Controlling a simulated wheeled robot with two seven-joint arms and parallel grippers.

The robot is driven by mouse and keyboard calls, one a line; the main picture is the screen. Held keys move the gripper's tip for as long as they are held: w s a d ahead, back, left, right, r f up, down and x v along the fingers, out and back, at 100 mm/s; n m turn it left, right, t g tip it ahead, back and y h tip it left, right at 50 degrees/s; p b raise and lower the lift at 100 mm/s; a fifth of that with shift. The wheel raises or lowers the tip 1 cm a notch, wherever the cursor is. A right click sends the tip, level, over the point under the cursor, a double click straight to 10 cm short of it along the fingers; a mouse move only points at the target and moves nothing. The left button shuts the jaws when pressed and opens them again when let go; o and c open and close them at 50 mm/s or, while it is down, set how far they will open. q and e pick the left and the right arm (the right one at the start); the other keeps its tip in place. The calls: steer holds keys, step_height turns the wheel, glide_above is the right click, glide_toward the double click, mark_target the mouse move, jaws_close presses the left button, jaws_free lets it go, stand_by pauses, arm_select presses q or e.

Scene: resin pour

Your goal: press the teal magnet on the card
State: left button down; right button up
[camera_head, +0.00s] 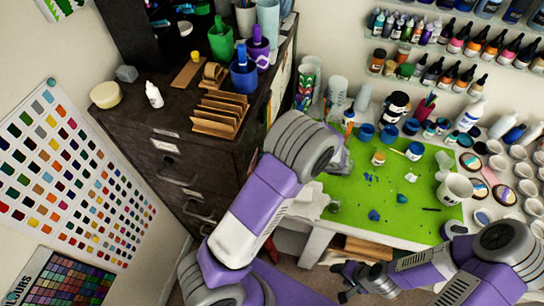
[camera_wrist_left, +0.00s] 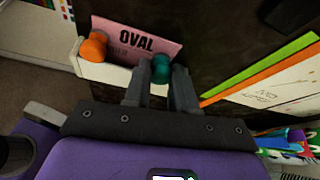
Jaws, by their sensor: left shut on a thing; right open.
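A pink card (camera_wrist_left: 122,40) with the word OVAL is against the dark cabinet side in the left wrist view. An orange magnet (camera_wrist_left: 94,46) is at its left edge. My left gripper (camera_wrist_left: 160,84) is shut on the teal magnet (camera_wrist_left: 161,68), which overlaps the card's lower right part. I cannot tell whether the magnet touches the card. In the head view my left arm reaches to the cabinet's right side, and its fingers and the card are not clearly visible. My right gripper (camera_head: 350,279) is open and empty, low in front of the table.
The dark cabinet (camera_head: 165,150) bears cups, a white bottle and a brown rack. A green mat (camera_head: 400,190) with blue bits covers the table, with jars and a white mug (camera_head: 455,188). A white ledge (camera_wrist_left: 105,72) runs under the card; coloured sheets (camera_wrist_left: 270,80) are at the right.

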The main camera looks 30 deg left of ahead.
arm_select(q)
steer(key=shift+s+a, duration=0.1)
steer(key=shift+a, duration=0.3)
stand_by(0.3)
stand_by(0.4)
steer(key=c, duration=0.9)
jaws_free()
steer(key=shift+d, duration=0.1)
steer(key=shift+o, duration=0.3)
steer(key=shift+f, duration=0.1)
steer(key=shift+o, duration=0.9)
steer(key=shift+s+f, duration=0.1)
steer(key=shift+c, duration=0.2)
